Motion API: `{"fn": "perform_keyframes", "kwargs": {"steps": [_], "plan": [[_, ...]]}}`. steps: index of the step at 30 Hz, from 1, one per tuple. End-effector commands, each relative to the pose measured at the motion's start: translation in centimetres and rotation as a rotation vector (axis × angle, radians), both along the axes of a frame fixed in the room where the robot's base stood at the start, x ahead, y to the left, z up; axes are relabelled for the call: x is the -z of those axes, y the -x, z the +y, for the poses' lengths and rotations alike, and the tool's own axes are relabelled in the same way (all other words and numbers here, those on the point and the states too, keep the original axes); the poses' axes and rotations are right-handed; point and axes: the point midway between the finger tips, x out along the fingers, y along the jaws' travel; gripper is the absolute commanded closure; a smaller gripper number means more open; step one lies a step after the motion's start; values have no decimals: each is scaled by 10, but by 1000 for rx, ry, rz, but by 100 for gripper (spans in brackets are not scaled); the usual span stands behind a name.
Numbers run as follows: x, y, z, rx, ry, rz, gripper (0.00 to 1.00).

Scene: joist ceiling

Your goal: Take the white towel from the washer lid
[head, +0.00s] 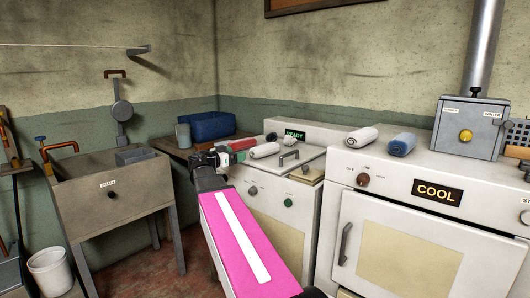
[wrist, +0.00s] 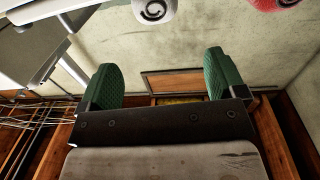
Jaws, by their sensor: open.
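A rolled white towel (head: 264,150) lies on the washer lid (head: 305,158), in front of the lit READY panel. Its spiral end shows at the top of the wrist view (wrist: 153,10). A rolled red towel (head: 241,144) lies just left of it; part of it shows at the top right of the wrist view (wrist: 276,4). My gripper (head: 222,157) is at the washer's left edge, left of the white towel and close to the red one. In the wrist view my gripper (wrist: 161,80) has its green fingers wide apart with nothing between them.
A lid handle (head: 289,156) stands right of the white towel. Another white roll (head: 361,137) and a blue roll (head: 401,145) lie on the COOL machine (head: 437,190). A blue bin (head: 208,126) and a grey mug (head: 183,136) stand on the wooden table behind my gripper.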

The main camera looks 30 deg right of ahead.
Motion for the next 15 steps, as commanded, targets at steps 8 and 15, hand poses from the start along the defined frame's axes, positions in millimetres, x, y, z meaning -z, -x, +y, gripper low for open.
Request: {"fn": "perform_keyframes", "kwargs": {"steps": [8,15], "plan": [[0,-10,-36,2,1,0,11],[0,-14,-55,0,0,0,11]]}}
